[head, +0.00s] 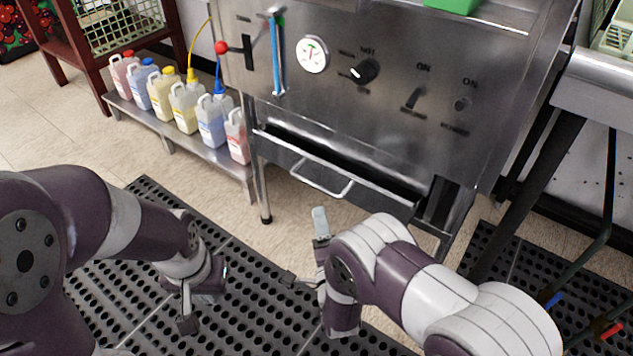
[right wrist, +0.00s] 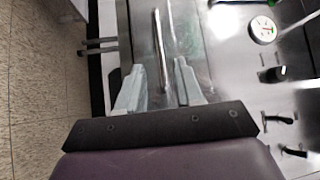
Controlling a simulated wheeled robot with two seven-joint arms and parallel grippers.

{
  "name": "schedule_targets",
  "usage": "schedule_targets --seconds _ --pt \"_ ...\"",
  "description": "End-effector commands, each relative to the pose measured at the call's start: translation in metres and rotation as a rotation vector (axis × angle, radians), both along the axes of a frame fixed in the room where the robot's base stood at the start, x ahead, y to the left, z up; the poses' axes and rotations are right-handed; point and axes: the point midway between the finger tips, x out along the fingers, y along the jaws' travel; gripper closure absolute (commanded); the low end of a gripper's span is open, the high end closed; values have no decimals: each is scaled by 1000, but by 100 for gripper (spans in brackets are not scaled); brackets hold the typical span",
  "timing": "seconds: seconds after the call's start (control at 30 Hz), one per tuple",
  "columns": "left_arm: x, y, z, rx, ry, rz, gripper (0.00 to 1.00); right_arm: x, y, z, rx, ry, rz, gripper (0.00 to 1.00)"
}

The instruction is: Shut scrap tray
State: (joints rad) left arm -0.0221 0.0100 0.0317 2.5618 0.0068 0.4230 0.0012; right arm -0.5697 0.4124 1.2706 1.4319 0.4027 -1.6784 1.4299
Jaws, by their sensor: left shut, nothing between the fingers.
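The scrap tray (head: 380,190) is a steel drawer low in the front of the steel machine. It stands partly pulled out, with a dark opening behind its front edge. Its bar handle (head: 325,188) faces me. My right gripper (head: 304,248) is open and empty, just in front of and below the handle in the head view. In the right wrist view the handle bar (right wrist: 161,50) shows between the two spread fingers (right wrist: 158,85); I cannot tell the exact distance. My left gripper (head: 198,305) is shut and empty, low over the floor mat at the left, away from the tray.
The machine's panel (head: 400,60) has a gauge (head: 313,54), knobs and a red-ended lever (head: 222,47). Several bottles (head: 187,105) stand on a low shelf at the left. Black perforated mats (head: 250,320) cover the floor. A machine leg (head: 264,195) stands left of the tray.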

Motion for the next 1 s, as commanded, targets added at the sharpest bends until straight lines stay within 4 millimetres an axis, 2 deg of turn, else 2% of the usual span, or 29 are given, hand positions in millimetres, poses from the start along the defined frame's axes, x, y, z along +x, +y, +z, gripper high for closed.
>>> schedule_targets --seconds 0.03,0.2,0.4,0.53,0.77,0.8,0.87,0.9,1.0 --pt "0 0 -11 0 0 -2 100 12 1 -3 3 -4 -4 64" --pt "1 0 -31 0 -2 -4 100 56 8 1 0 -5 -4 64" --pt "1 0 -47 1 -2 -6 100 93 15 8 -2 -2 -2 64" --pt "1 0 -49 2 -3 -6 100 103 17 12 -3 0 -1 64" --pt "1 0 -48 2 -3 -7 100 105 17 14 -4 1 0 64" --pt "1 0 -48 2 -3 -7 100 105 17 14 -4 1 0 67" --pt "1 0 -48 2 -3 -7 100 105 17 14 -4 1 0 87" --pt "1 0 -48 2 -3 -7 100 105 17 14 -4 1 0 100" --pt "1 0 -48 2 -3 -7 100 105 17 14 -4 1 -1 100"
